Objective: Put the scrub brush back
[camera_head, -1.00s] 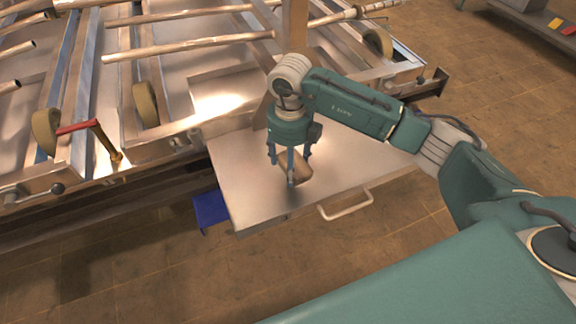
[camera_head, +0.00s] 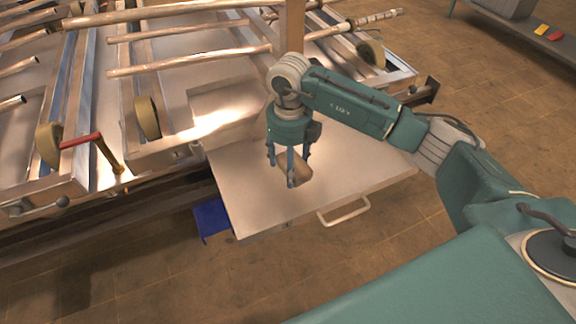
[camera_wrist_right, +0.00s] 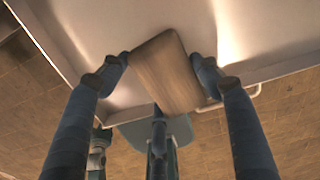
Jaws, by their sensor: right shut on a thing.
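My right gripper (camera_head: 289,168) points down over the metal tray-like panel (camera_head: 240,190) at the front of the frame. Its fingers are shut on a brown wooden block, apparently the scrub brush (camera_head: 297,171). In the right wrist view the scrub brush (camera_wrist_right: 170,75) shows a plain wooden face between the fingers of the right gripper (camera_wrist_right: 160,85). Its bristles are hidden. I cannot tell whether the brush touches the panel or is held just above it. My left gripper is not in view.
The panel has a front handle (camera_head: 344,210). A blue object (camera_head: 211,220) sits under its left edge. Metal frames with pipes and rollers (camera_head: 147,110) fill the back left, with a red-handled lever (camera_head: 82,140). A low bench (camera_head: 535,35) stands far right. The floor in front is clear.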

